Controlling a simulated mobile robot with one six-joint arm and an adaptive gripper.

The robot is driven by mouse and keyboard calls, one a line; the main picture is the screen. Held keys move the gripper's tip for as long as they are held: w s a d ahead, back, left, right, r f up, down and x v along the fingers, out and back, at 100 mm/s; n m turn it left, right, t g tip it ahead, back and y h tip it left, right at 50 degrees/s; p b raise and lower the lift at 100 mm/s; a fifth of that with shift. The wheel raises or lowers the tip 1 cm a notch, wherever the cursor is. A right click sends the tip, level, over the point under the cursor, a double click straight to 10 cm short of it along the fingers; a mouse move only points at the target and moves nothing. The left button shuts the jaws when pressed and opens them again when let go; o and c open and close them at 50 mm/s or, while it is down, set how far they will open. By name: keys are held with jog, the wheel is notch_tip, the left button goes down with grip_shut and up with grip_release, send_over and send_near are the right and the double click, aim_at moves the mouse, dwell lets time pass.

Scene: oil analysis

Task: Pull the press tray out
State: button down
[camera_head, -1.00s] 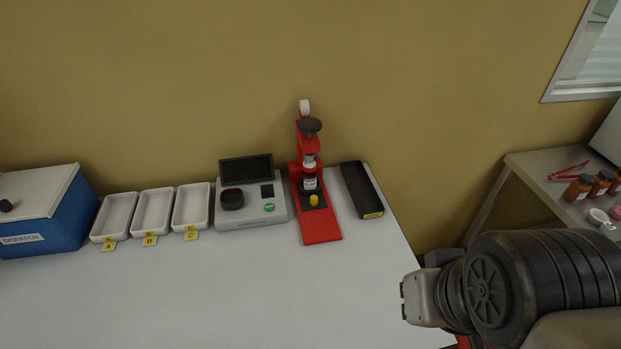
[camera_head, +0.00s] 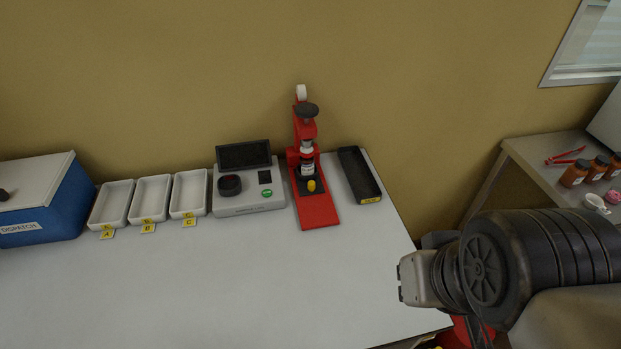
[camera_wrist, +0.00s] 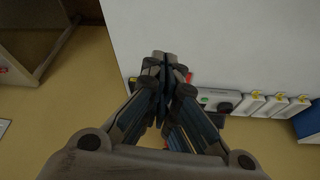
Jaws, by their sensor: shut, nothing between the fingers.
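The red press (camera_head: 306,165) stands at the back right of the white table in the head view. Its tray (camera_head: 309,191) is a dark plate low on the red base, with a yellow knob (camera_head: 311,186) at its front. A small white-and-dark cylinder sits under the press head, above the tray. In the head view my wrist is at the lower right, in front of and apart from the press. In the wrist view my gripper (camera_wrist: 166,58) has its fingers shut together and empty, over the table edge. It hides most of the press there.
An instrument with a screen (camera_head: 247,178) stands left of the press, a black bin (camera_head: 360,176) to its right. Further left are white trays (camera_head: 150,200) and a blue dispatch box (camera_head: 45,205). The table front (camera_head: 240,290) is clear. A side table holds brown bottles (camera_head: 574,173).

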jog(key=c, duration=2.3)
grip_release()
jog(key=shift+o, duration=0.7)
jog(key=shift+w+r, duration=0.25)
jog(key=shift+w, duration=0.1)
jog(key=o, duration=0.4)
jog(key=w+a+r+p, duration=0.1)
jog(key=w+r, duration=0.1)
jog(key=w, duration=0.6)
jog(key=shift+w+r, duration=0.3)
jog(key=p, duration=0.3)
send_over(311, 183)
jog(key=s, duration=0.7)
notch_tip(311, 183, down, 11)
jog(key=b+x, duration=0.4)
jog(key=x, duration=1.3)
jog(key=shift+f, duration=0.3)
jog(key=shift+c, duration=0.2)
grip_shut()
